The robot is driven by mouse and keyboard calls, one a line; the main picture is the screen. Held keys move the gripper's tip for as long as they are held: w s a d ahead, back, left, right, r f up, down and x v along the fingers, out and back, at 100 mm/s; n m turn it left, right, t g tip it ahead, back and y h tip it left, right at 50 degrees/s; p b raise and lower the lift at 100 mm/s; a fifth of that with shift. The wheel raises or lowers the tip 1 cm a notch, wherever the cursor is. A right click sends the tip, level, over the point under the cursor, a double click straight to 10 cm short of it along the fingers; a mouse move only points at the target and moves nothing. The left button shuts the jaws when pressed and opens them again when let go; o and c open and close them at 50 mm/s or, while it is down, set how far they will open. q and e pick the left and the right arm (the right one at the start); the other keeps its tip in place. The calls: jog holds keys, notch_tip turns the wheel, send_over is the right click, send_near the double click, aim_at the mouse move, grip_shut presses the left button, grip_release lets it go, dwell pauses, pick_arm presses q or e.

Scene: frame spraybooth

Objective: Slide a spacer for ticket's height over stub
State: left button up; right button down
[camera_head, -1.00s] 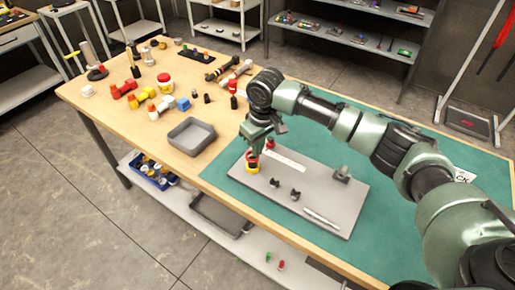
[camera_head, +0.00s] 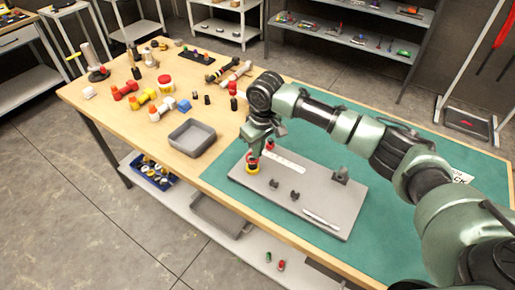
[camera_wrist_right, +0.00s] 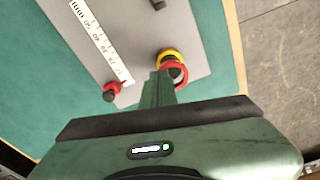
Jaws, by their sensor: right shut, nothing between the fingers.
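A stack of red and yellow rings (camera_head: 252,168) stands at the left end of the grey plate (camera_head: 320,205). The rings also show in the right wrist view (camera_wrist_right: 172,62), around what looks like a stub; its top is partly hidden by my fingers. My right gripper (camera_head: 252,153) points down at the rings, its fingers shut and empty. In the right wrist view its fingertips (camera_wrist_right: 160,80) are right beside the red ring; I cannot tell whether they touch. A white strip with markings (camera_head: 284,161) lies on the plate. My left gripper is not in view.
A red knob (camera_wrist_right: 112,90) stands beside the strip. Small dark blocks (camera_head: 295,196), a thin silver rod (camera_head: 321,218) and a grey bracket (camera_head: 341,174) sit on the plate. An empty grey tray (camera_head: 192,138) stands left.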

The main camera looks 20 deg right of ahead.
jog(key=shift+f, duration=0.4)
dwell(0.3)
jog(key=c, duration=1.6)
grip_release()
jog(key=shift+c, duration=0.2)
jog(key=shift+r, duration=0.15)
